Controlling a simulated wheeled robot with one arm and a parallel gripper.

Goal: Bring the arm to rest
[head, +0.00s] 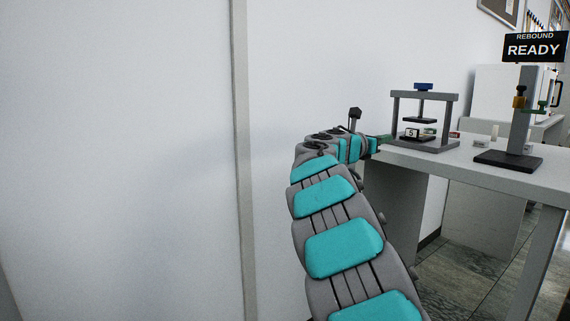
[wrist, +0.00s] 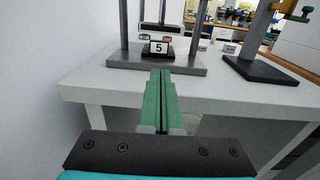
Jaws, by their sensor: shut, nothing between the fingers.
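My arm reaches up and away in the head view, with teal and grey links. My gripper (head: 384,138) is at its far end, close to the near left edge of the white table. In the wrist view my gripper (wrist: 161,100) shows two green fingers side by side, shut with nothing between them. The fingertips point at the base of a grey press frame (wrist: 190,66). I cannot tell the exact gap between fingertips and base.
The white table (head: 480,170) also carries a second stand (head: 520,120) with a dark base at right. A sign reading REBOUND READY (head: 534,47) is above it. Small blocks lie between the two stands. A white wall (head: 120,150) fills the left. Floor shows below the table.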

